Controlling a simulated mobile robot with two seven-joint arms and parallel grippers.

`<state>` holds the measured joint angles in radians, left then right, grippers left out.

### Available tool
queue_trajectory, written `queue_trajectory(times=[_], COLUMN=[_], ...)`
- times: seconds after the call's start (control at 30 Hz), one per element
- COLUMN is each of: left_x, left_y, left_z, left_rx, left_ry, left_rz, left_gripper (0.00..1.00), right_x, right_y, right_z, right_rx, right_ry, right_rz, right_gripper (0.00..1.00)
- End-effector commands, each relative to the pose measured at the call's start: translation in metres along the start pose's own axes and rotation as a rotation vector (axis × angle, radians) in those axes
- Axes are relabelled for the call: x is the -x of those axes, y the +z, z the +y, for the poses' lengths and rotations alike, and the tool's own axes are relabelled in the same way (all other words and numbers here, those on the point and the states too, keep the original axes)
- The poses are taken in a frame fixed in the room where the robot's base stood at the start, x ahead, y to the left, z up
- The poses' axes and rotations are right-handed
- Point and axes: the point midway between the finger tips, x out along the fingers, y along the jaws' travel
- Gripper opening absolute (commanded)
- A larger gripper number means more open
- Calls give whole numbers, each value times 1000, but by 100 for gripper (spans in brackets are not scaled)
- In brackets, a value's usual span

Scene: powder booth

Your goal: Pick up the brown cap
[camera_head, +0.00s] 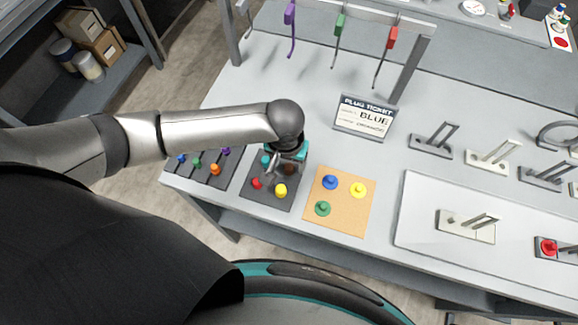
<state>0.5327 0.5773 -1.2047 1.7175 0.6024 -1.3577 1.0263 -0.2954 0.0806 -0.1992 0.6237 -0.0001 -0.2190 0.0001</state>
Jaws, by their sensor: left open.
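The brown cap (291,169) is on the dark mat (262,197) near the table's left front, partly hidden by my left gripper. My left gripper (281,171) points down right over the mat, at the brown cap, with its jaws open. Whether the fingers touch the cap or stand around it cannot be told. A red cap (256,183) and a yellow cap (281,191) sit in front of the gripper on the same mat. A teal cap (266,160) shows to its left. My right gripper is out of view.
A tan board (341,221) with blue, yellow and green caps lies right of the mat. A dark rack with small coloured plugs (214,169) lies left. Metal brackets (432,139) lie right.

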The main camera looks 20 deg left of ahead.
Motion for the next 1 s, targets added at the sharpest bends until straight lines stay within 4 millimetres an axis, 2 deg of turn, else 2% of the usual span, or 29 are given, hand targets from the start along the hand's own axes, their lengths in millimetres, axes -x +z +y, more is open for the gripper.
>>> queue_trajectory(times=[0.1,0.37,0.9,1.0], left_x=[-9,-10,-10,-10], left_y=[0,0,0,0], left_z=[0,0,0,0], left_rx=[-1,-1,0,0], left_ry=[-1,0,0,0], left_rz=[1,1,0,0], left_gripper=[66,66,5,0], right_x=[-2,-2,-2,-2], right_y=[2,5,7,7], right_z=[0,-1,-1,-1], right_rx=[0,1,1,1], right_ry=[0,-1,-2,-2], right_rz=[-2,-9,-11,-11], right_gripper=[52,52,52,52])
